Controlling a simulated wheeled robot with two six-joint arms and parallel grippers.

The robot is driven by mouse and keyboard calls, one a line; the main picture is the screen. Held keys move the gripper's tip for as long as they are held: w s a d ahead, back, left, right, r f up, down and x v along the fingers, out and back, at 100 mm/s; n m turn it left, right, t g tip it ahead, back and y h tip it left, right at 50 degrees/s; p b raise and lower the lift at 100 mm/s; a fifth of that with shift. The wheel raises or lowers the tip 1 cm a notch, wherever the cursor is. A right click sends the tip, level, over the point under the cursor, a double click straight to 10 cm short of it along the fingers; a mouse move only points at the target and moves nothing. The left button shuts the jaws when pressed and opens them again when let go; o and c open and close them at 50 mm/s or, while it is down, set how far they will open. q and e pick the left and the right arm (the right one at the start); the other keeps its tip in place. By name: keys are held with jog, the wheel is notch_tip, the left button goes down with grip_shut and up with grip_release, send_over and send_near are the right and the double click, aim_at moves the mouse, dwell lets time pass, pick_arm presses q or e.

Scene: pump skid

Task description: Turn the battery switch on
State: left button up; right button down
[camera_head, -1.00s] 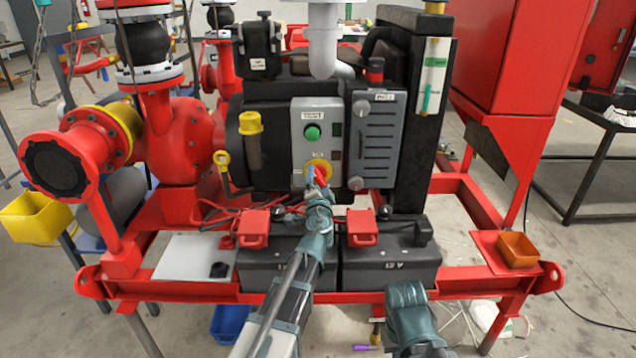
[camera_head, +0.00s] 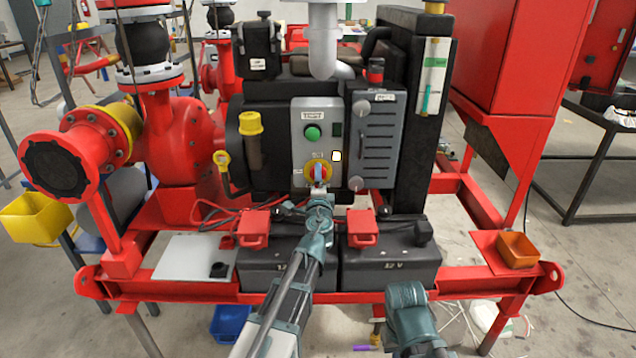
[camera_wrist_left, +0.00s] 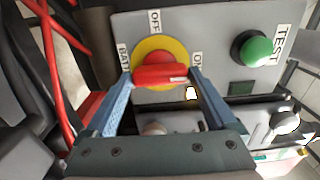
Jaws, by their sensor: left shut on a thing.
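The battery switch (camera_head: 327,176) is a red handle on a yellow disc, low on the grey control panel (camera_head: 300,150). In the left wrist view its red handle (camera_wrist_left: 160,75) lies between the two blue fingers of my left gripper (camera_wrist_left: 158,82), which is shut on it. The handle's one end is by the ON label (camera_wrist_left: 197,60), and the OFF label (camera_wrist_left: 155,20) is off to its side. In the head view my left gripper (camera_head: 319,181) covers part of the switch. A small lamp (camera_head: 336,156) beside the switch glows white.
A green TEST button (camera_head: 312,132) sits above the switch. Two black batteries (camera_head: 390,269) with red terminal covers stand below on the red frame, under my left arm. Red cables (camera_head: 205,212) run left of the arm. An orange bin (camera_head: 517,250) sits at right.

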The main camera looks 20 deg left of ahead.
dwell(0.3)
pick_arm(q)
jog(key=o, duration=1.1)
jog(key=shift+c, duration=0.2)
